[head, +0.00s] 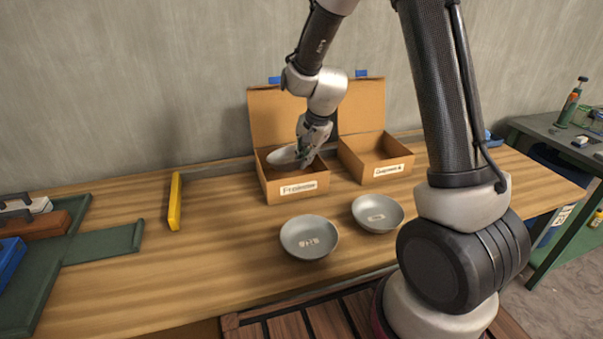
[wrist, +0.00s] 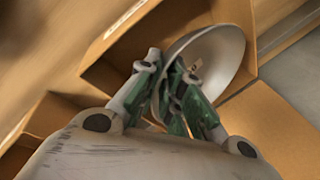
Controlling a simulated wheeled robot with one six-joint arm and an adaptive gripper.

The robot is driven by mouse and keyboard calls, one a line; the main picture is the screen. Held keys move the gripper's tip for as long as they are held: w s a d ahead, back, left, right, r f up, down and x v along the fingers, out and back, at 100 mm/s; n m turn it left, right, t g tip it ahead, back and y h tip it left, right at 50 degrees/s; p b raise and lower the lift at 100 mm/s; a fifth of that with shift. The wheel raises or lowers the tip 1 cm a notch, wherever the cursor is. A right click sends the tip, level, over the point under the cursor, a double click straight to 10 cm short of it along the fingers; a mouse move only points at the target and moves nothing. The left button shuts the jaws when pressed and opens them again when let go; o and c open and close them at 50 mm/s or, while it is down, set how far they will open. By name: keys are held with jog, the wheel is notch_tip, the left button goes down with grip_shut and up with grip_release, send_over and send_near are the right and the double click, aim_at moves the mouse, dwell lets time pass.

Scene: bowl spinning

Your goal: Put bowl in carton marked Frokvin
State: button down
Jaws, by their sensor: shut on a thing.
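A grey bowl (head: 286,156) is in my gripper (head: 306,152), tilted, at the opening of the left carton (head: 297,193). The label on this carton's front seems to read Frokvin, though it is small. In the wrist view the bowl (wrist: 222,58) is pinched by its near edge between the green fingers of my gripper (wrist: 178,95), with the carton's walls (wrist: 110,72) around and beneath it. I cannot tell whether the bowl touches the carton. Two more grey bowls stand upright on the table, one at front centre (head: 309,237) and one to its right (head: 377,213).
A second open carton (head: 377,158) with another label stands just right of the first. A yellow bar (head: 175,201) and a green tray (head: 105,243) lie on the left of the wooden table (head: 205,270). The table between the bar and the left carton is clear.

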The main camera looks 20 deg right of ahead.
jog(key=shift+f, duration=2.25)
jog(key=c, duration=1.6)
grip_release()
jog(key=shift+f, duration=0.1)
jog(key=shift+o, duration=0.2)
jog(key=s+d+r+n, duration=0.35)
jog(key=s+r, duration=0.45)
jog(key=r, duration=0.3)
jog(key=s+d+r+n, duration=0.2)
jog(key=s+d+r, duration=0.2)
jog(key=s+r, duration=0.55)
jog(key=s+d+r+n+h, duration=0.1)
jog(key=s+d+r+n, duration=0.1)
jog(key=s, duration=0.4)
jog(key=s+d+r+n+t+h, duration=0.1)
jog(key=s+d+r+n, duration=0.1)
jog(key=s, duration=0.4)
jog(key=shift+s+d+r+n, duration=0.2)
jog(key=shift+s+r+n, duration=0.25)
jog(key=shift+r, duration=0.2)
